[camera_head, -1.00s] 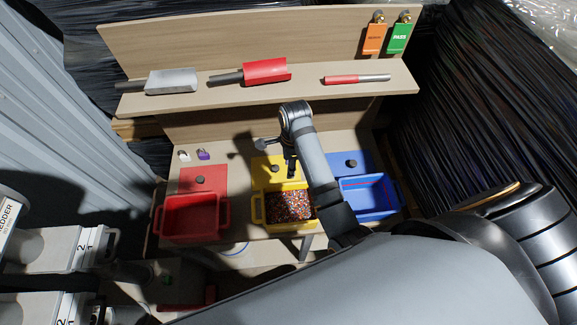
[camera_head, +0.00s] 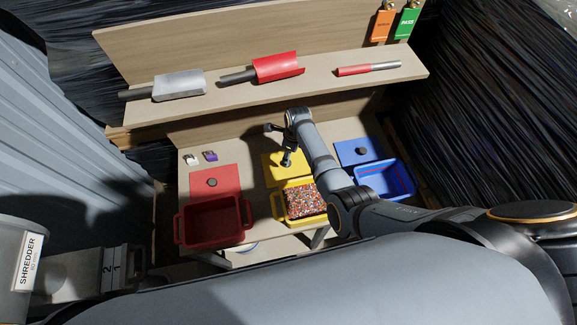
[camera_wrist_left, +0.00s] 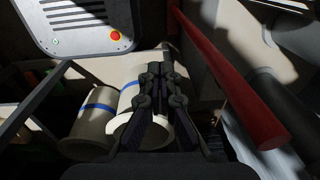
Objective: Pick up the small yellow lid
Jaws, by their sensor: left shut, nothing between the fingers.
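The small yellow lid (camera_head: 273,172) lies flat on the bench behind the yellow bin (camera_head: 279,207), which holds multicoloured granules. My right arm comes in from the right, and its gripper (camera_head: 287,156) points down over the lid, at or very close to its dark knob. I cannot tell whether its fingers touch or grip the knob. The arm hides the lid's right part. My left gripper (camera_wrist_left: 163,72) is shut and empty in the left wrist view, away from the lid, above pale rolls (camera_wrist_left: 104,115) with blue bands.
A red lid (camera_head: 228,182) and red bin (camera_head: 212,220) stand left of the yellow ones, a blue lid (camera_head: 350,151) and blue bin (camera_head: 398,178) right. A shelf (camera_head: 219,96) with scoops runs behind. A red bar (camera_wrist_left: 226,75) is right of my left gripper.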

